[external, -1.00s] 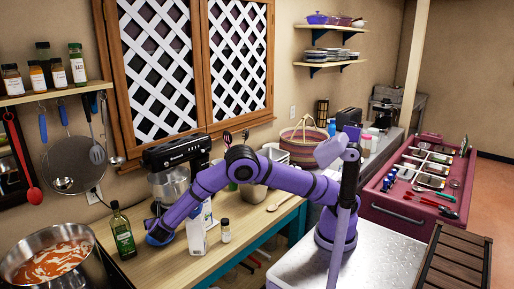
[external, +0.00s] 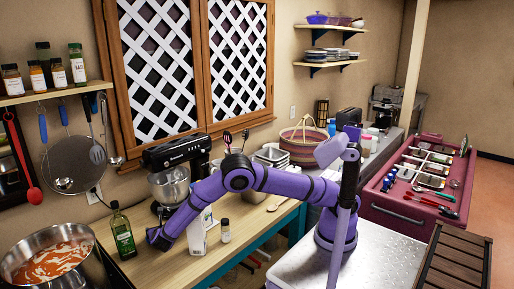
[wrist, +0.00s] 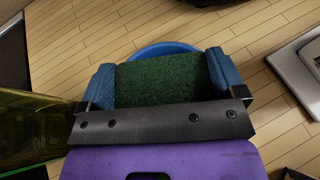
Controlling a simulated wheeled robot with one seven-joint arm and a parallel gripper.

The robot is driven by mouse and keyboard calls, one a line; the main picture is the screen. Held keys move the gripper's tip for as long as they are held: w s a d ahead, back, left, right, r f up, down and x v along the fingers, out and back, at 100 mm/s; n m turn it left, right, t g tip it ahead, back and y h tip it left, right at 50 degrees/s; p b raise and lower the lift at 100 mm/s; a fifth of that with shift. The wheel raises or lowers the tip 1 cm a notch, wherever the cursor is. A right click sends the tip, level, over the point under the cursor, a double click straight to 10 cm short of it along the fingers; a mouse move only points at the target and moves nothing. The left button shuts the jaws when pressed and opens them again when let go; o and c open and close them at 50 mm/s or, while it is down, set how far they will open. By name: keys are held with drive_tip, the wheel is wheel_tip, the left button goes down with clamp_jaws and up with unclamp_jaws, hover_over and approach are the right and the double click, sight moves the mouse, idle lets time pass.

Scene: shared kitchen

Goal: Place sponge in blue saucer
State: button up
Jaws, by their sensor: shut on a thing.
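A green, rough-topped sponge (wrist: 158,84) is between the two blue fingers of my gripper (wrist: 160,88) in the wrist view. My gripper is shut on it. The blue saucer (wrist: 165,47) shows as a curved rim just beyond the sponge; the rest of it is hidden by the sponge and gripper. I cannot tell whether the sponge touches the saucer. In the external view my gripper (external: 157,240) is low over the wooden counter, and the sponge and saucer cannot be made out there.
An oil bottle (external: 122,232) stands just left of my gripper; it also shows in the wrist view (wrist: 35,130). A white carton (external: 197,237) and a small jar (external: 225,231) stand to the right. A stand mixer (external: 170,165) is behind. A pot (external: 55,258) is at front left.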

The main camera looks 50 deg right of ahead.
drive_tip(key=shift+f, duration=0.15)
drive_tip(key=o, duration=0.6)
drive_tip(key=shift+r, duration=0.4)
drive_tip(key=v, duration=1.2)
drive_tip(key=shift+r, duration=0.25)
